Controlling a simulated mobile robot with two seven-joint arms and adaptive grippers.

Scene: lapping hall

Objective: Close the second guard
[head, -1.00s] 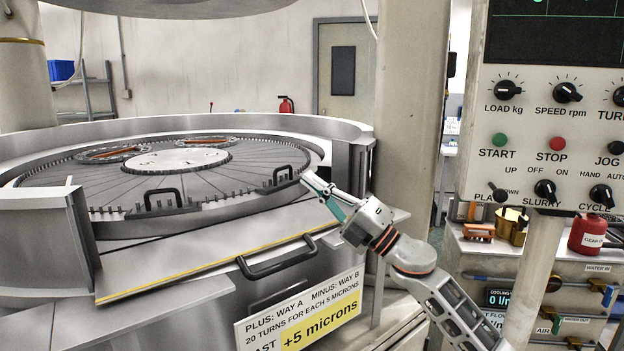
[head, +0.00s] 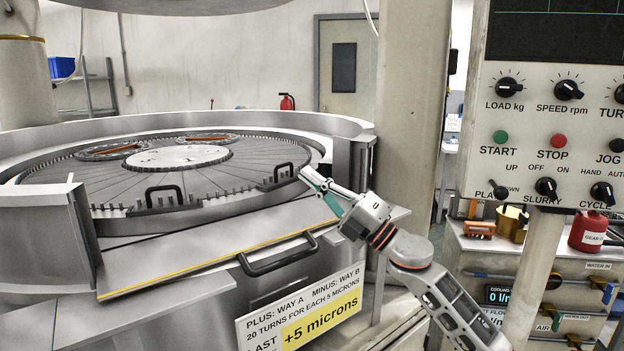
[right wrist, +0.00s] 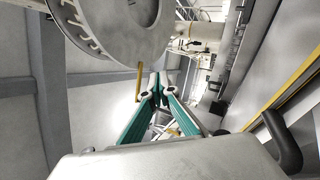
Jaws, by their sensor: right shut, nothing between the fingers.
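A grey guard panel (head: 200,256) with a yellow edge lies folded down at the front of the round lapping machine, leaving a gap in the rim wall. Its black bar handle (head: 278,256) is on the near side; a dark handle and yellow edge (right wrist: 291,84) also show at the right of the right wrist view. I cannot tell which guard is counted second. My right gripper (head: 307,175) is shut and empty, above the panel's right end by the rim's upright end. Its teal-padded fingers meet in the right wrist view (right wrist: 158,84). My left gripper is out of view.
The toothed plate (head: 215,184) inside the rim carries black handles (head: 164,192) on its near edge. A thick column (head: 402,100) and control panel (head: 545,110) stand right of the gap. A cart with a red can (head: 587,232) is at the right.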

